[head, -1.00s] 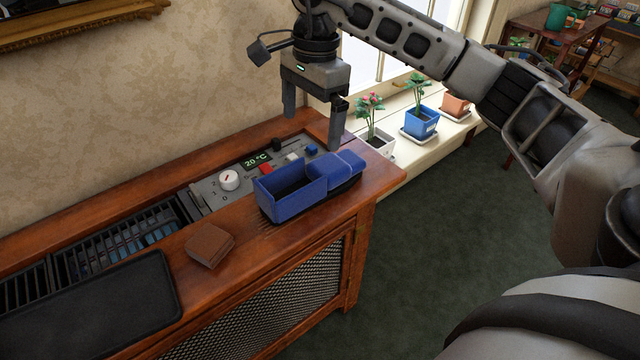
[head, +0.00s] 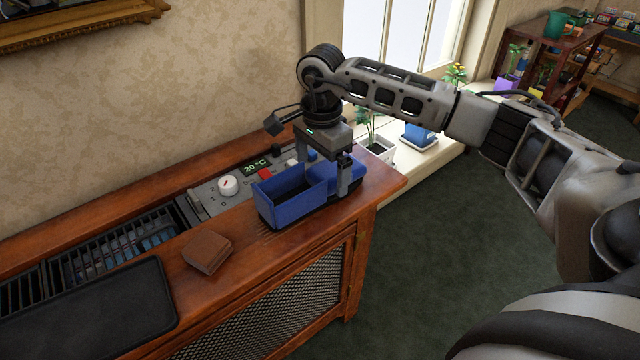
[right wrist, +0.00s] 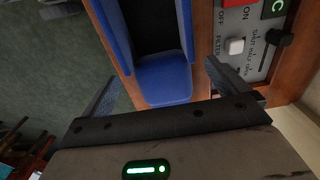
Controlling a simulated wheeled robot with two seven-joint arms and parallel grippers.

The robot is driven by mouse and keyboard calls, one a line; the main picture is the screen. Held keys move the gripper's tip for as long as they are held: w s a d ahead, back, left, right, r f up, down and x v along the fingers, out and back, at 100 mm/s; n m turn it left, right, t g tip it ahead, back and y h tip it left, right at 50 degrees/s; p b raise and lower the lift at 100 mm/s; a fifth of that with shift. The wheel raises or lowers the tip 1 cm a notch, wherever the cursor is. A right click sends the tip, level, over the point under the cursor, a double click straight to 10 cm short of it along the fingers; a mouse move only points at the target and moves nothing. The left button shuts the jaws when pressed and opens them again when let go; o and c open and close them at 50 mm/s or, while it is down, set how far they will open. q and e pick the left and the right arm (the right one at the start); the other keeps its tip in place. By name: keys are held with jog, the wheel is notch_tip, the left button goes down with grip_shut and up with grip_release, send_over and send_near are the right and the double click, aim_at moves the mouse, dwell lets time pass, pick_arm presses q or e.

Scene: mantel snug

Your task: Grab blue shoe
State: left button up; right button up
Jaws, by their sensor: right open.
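The blue shoe (head: 285,208) is a boxy, open-topped thing with a rounded closed end at its right. It sits on the wooden cabinet top near the right end. My right gripper (head: 322,180) is open and lowered over the closed end, one finger on the near side and the other partly hidden behind. In the right wrist view, the closed end of the shoe (right wrist: 165,82) lies between my two spread fingers (right wrist: 160,80), with a gap on each side. My left gripper is not in view.
A control panel (head: 208,192) with a white dial and coloured switches lies just behind the shoe. A brown leather item (head: 206,252) and a dark mat (head: 90,310) lie to the left. Potted plants (head: 418,136) stand on the window sill.

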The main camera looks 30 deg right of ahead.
aim_at(320, 173)
notch_tip(320, 173, down, 4)
jog(key=shift+w+r, duration=0.1)
jog(key=c, duration=1.2)
jog(key=shift+r, duration=0.1)
jog(key=shift+c, duration=0.2)
jog(key=shift+r, duration=0.1)
